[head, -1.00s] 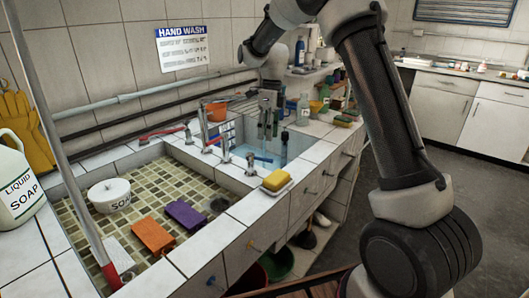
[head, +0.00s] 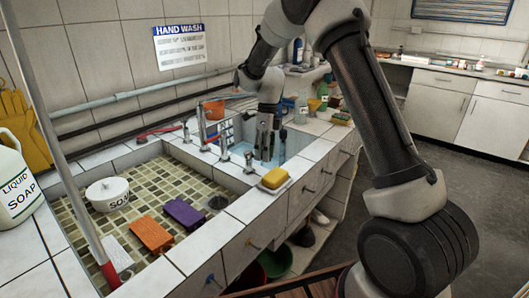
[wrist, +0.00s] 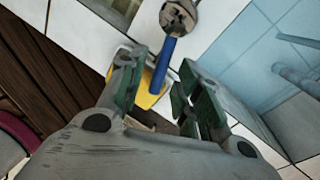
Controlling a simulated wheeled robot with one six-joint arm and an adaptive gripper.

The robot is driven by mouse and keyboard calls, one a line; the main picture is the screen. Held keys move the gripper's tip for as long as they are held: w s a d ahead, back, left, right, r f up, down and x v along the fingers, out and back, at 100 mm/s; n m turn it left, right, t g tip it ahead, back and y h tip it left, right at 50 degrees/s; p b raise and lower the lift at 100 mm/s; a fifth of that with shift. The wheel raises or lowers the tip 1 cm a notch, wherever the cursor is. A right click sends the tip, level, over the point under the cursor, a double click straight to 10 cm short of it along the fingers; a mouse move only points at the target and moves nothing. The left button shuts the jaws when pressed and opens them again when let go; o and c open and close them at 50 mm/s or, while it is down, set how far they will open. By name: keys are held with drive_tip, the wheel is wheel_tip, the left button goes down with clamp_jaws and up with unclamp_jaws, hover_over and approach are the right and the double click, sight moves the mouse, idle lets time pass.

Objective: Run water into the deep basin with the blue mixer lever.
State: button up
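The blue mixer lever (wrist: 165,62) shows in the wrist view, running from a round metal mixer body (wrist: 178,17). In the head view the mixer's chrome body (head: 249,161) stands on the tiled ledge, and the lever is largely hidden by my gripper. My gripper (head: 264,153) points down just beside the mixer. In the wrist view its green-padded fingers (wrist: 158,78) are apart, with the lever seen between the tips and nothing visibly held. I cannot tell whether a finger touches it. The deep basin (head: 293,142) has pale blue inner walls, partly hidden behind my gripper.
A yellow sponge (head: 275,179) lies on a dish at the counter's front edge, close to my gripper. A tall chrome tap (head: 203,128) and a red lever (head: 158,130) stand to the left. The shallow mosaic basin holds a soap pot (head: 108,194), an orange and a purple sponge.

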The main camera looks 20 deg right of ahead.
clamp_jaws()
drive_tip(key=shift+w, duration=0.15)
drive_tip(key=w+n, duration=0.1)
drive_tip(key=n, duration=0.1)
drive_tip(key=w+n, duration=0.1)
drive_tip(key=n, duration=0.1)
drive_tip(key=shift+d+n+h, duration=0.4)
drive_tip(key=shift+w+a+n+h, duration=0.15)
drive_tip(key=shift+w+n, duration=0.35)
drive_tip(key=shift+n, duration=0.45)
drive_tip(key=shift+w+d+n+h, duration=0.15)
drive_tip(key=shift+w+n, duration=0.3)
drive_tip(key=shift+n, duration=0.45)
drive_tip(key=shift+w+a+n+h, duration=0.2)
drive_tip(key=shift+w+n, duration=0.3)
drive_tip(key=shift+n, duration=0.45)
drive_tip(key=shift+o, duration=0.2)
unclamp_jaws()
